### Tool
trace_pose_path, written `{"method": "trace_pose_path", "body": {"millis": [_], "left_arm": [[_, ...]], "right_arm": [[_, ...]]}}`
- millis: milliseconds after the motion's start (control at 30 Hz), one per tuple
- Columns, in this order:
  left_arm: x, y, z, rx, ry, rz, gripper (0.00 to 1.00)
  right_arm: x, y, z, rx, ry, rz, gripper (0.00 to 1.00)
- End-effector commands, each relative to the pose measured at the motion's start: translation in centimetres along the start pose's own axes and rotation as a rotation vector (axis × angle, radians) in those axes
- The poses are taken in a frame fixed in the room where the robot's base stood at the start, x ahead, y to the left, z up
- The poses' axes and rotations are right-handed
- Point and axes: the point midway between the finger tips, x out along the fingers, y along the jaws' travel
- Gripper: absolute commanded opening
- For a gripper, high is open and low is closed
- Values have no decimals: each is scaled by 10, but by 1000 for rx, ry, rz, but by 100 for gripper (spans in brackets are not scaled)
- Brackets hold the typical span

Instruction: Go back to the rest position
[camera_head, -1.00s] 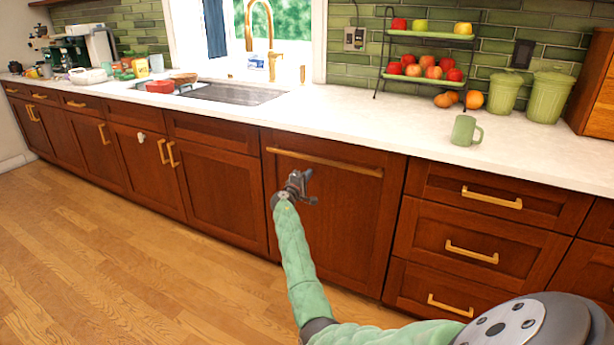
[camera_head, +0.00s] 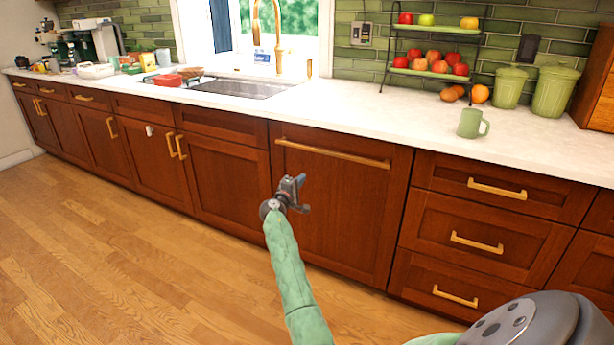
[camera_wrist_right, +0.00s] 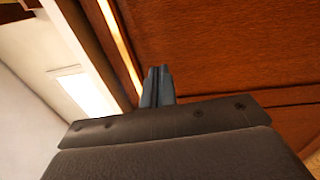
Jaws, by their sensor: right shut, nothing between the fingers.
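My right gripper (camera_head: 298,192) is in front of the closed dishwasher-bay panel (camera_head: 340,220), below its long gold handle (camera_head: 333,153). Its arm reaches up from the lower right of the head view. In the right wrist view the gripper's fingers (camera_wrist_right: 158,86) are together with nothing between them. Behind them is brown wood with a pale gold strip along it. My left gripper is not in view.
A white counter (camera_head: 370,120) runs above the wooden cabinets. A green mug (camera_head: 470,123) stands on it at the right, near a two-tier fruit rack (camera_head: 430,73). The sink (camera_head: 240,88) is left of centre. The wooden floor (camera_head: 120,250) at the left is clear.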

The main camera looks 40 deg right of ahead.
Motion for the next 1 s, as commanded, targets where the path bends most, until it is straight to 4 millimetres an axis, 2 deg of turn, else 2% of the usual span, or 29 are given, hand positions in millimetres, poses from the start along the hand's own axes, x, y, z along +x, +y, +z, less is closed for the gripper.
{"method": "trace_pose_path", "body": {"millis": [200, 567, 833, 1000], "left_arm": [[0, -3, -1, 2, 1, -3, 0], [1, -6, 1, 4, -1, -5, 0], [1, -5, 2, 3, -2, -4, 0], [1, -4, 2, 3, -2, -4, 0]], "right_arm": [[-16, 1, 1, -1, -1, 0, 0], [-18, 2, -1, 34, 8, 2, 0], [-21, -8, -21, 291, 106, -120, 0], [-44, 8, -57, 545, 228, -234, 0]]}}
